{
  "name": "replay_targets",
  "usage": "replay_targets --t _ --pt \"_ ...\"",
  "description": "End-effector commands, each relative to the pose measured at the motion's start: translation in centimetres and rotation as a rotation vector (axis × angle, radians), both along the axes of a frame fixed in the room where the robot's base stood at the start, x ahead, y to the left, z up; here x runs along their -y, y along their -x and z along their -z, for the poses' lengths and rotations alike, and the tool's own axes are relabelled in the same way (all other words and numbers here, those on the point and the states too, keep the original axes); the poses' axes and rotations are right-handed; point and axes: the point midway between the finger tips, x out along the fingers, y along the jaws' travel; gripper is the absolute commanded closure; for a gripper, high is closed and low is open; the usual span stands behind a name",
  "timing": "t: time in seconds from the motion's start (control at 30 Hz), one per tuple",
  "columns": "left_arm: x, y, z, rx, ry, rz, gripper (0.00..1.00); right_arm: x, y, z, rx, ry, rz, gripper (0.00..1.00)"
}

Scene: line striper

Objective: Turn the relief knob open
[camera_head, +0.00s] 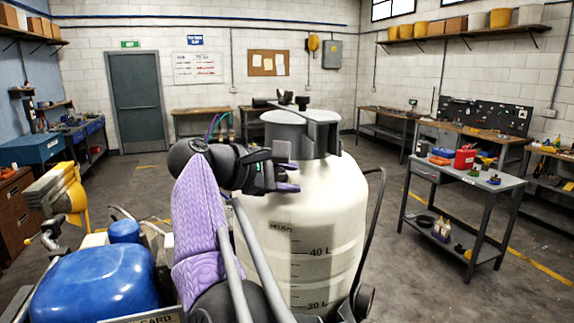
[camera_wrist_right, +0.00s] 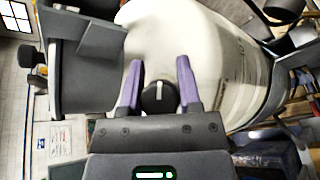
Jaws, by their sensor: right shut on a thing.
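The relief knob (camera_wrist_right: 159,97) is a round black knob with a white pointer line, which runs up and down in the right wrist view. It sits on the upper side of the white tank (camera_head: 318,215), which also shows behind the knob in the wrist view (camera_wrist_right: 190,40). My right gripper (camera_wrist_right: 160,80) has its two purple fingers on either side of the knob and is shut on it. In the head view my right gripper (camera_head: 289,176) is against the tank's upper left side and hides the knob. My left gripper is not in view.
The tank has a grey lid (camera_head: 308,130). A blue rounded engine cover (camera_head: 105,280) and a yellow part (camera_head: 58,190) are at left. A grey cart (camera_head: 468,180) with tools stands at right. Open floor lies between the cart and the tank.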

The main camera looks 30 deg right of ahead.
Motion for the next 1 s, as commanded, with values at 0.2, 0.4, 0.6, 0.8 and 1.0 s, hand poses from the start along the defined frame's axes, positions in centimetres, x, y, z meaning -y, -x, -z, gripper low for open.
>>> replay_targets --t 0.2,0.4,0.6,0.8,1.0 --pt "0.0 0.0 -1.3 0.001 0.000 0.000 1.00 0.0 0.1 -0.1 0.051 -0.044 0.058 1.00" --pt "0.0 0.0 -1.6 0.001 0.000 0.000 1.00 -0.1 0.1 0.0 0.075 -0.064 0.085 1.00" --pt "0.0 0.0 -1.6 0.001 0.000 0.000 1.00 -0.1 0.1 0.1 0.080 -0.069 0.091 1.00" --pt "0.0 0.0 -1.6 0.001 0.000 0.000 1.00 0.0 0.1 0.2 0.080 -0.069 0.091 1.00" --pt "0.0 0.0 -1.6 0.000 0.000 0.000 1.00 0.0 0.1 0.2 0.079 -0.069 0.091 0.29"
